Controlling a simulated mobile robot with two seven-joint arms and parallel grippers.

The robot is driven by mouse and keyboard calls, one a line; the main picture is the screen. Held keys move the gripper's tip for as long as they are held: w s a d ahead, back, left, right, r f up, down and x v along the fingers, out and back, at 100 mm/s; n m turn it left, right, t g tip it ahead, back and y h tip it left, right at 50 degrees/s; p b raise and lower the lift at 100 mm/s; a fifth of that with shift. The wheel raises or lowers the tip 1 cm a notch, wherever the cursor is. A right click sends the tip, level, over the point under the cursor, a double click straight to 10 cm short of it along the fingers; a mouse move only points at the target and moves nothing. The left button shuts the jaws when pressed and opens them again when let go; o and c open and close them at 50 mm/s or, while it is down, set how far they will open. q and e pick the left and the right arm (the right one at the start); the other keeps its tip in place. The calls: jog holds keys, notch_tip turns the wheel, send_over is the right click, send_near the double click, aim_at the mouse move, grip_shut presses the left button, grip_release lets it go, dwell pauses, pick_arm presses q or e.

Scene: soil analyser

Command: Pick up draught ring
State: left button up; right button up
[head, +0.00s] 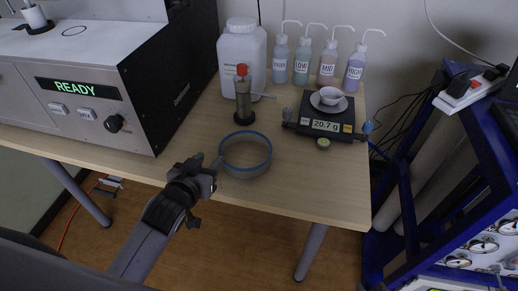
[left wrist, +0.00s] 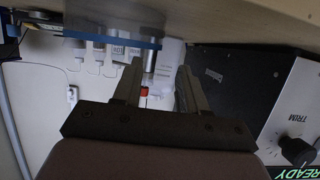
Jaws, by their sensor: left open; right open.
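The draught ring (head: 246,169), a round band with a blue rim, stands on the wooden table near its front edge. My left gripper (head: 208,166) is just left of the ring in the head view, close to the table's front edge. In the left wrist view its two fingers (left wrist: 160,68) are spread with nothing between them. The ring's wall and blue edge (left wrist: 115,20) show there at the upper left, past the fingertips. I cannot tell whether a finger touches it. My right gripper is in neither view.
A balance (head: 325,118) with a white bowl (head: 330,97) stands right of the ring. A red-topped cylinder (head: 243,100) stands behind the ring. A white jug (head: 240,55) and several wash bottles (head: 302,65) line the back. The analyser (head: 110,80) is at left. The right front tabletop is clear.

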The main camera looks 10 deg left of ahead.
aim_at(225, 141)
pick_arm(q)
jog(key=shift+w, duration=0.3)
jog(key=shift+b+x, duration=0.3)
jog(key=shift+x, duration=3.1)
jog(key=shift+d, duration=0.15)
grip_shut()
